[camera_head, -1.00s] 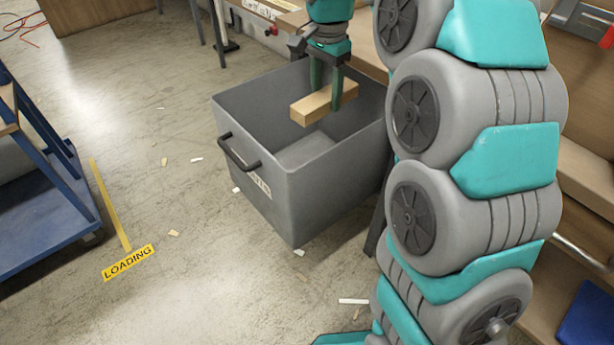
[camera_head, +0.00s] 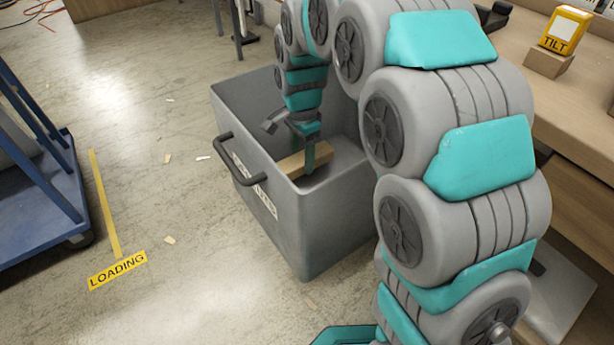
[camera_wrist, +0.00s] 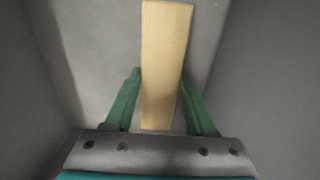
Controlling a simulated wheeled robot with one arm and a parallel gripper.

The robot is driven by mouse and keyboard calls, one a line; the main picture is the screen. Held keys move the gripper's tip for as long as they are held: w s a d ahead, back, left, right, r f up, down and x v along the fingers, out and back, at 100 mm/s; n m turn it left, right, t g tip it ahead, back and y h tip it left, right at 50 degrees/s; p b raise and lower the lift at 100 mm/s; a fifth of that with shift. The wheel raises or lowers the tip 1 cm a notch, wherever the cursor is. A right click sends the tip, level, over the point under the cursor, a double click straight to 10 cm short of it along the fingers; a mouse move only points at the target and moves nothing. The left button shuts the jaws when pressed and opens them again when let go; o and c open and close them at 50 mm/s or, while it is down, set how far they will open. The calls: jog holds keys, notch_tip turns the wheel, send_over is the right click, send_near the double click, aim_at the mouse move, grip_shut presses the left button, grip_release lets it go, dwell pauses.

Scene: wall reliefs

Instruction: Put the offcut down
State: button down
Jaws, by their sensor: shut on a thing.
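The offcut (camera_head: 294,165) is a light wooden block, held down inside a grey open-topped bin (camera_head: 315,240). My gripper (camera_head: 309,160) is shut on it, one finger on each side. In the wrist view the offcut (camera_wrist: 165,60) lies lengthwise between the green fingers of my gripper (camera_wrist: 162,95), with the bin's grey walls (camera_wrist: 255,70) around it. The bin's front wall hides part of the offcut and its underside in the head view. I cannot tell whether the offcut touches the bin floor.
A bar handle (camera_head: 243,158) sticks out from the bin's front side. A blue cart (camera_head: 40,215) stands at the left, by a yellow LOADING floor marking (camera_head: 118,270). A wooden bench (camera_head: 570,95) with a yellow TILT box (camera_head: 566,30) is at the right. The floor between cart and bin is mostly clear, with small scraps.

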aim_at(302, 183)
jog(key=shift+f+b, duration=0.3)
jog(key=shift+f, duration=2.6)
jog(key=shift+f, duration=0.1)
jog(key=shift+c, duration=1.2)
grip_release()
notch_tip(302, 183, up, 12)
jog(key=shift+r+p, duration=0.15)
jog(key=shift+p, duration=0.55)
